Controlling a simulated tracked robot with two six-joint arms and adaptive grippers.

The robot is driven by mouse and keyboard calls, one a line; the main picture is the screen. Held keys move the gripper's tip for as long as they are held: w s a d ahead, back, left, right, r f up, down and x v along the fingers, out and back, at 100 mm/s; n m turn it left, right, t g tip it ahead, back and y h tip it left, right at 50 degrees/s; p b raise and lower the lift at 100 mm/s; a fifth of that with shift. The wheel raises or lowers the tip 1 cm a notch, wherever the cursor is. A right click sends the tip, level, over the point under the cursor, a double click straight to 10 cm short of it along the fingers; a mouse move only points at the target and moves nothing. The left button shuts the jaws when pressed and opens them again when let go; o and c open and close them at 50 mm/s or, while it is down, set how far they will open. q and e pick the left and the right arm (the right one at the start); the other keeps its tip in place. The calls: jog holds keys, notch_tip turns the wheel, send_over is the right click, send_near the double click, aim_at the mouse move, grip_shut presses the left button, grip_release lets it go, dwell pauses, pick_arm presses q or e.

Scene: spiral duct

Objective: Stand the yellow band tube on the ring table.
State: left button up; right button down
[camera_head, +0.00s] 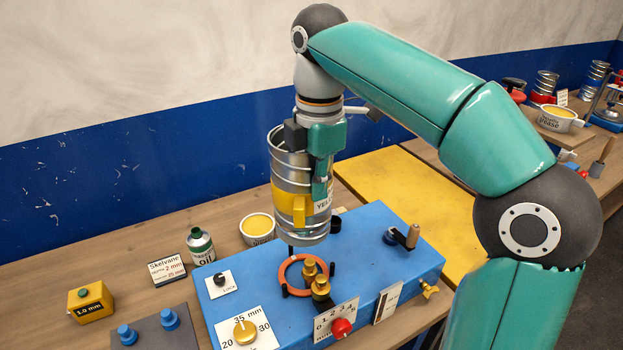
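The yellow band tube (287,165) is a silvery ribbed duct with a yellow band and a label partly reading "YEL". It is upright, with its lower end just above and behind an orange ring (282,274) on top of the blue machine; this ring looks like the ring table. Some space seems to show between tube and ring. My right gripper (312,140) comes down from above and is shut on the tube's upper right wall. The tube hides part of the fingers. My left gripper is not in view.
Brass fittings (320,287) rise at the ring's right side. The blue machine (375,225) also carries a crank (405,237), dials and a LOCK knob (219,280). An oil can (200,246) and a grease tub (257,229) stand behind it. A bare yellow mat (420,200) lies right.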

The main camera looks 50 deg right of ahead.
aim_at(317, 212)
jog(key=shift+w, duration=0.1)
jog(key=shift+f+b, duration=2.25)
jog(key=shift+f, duration=0.65)
jog(key=shift+p, duration=0.6)
jog(key=shift+f+b, duration=3.4)
jog(key=shift+f, duration=1)
jog(key=c, duration=1.2)
grip_release()
jog(key=shift+a, duration=0.1)
jog(key=shift+c, duration=0.2)
jog(key=shift+r, duration=0.1)
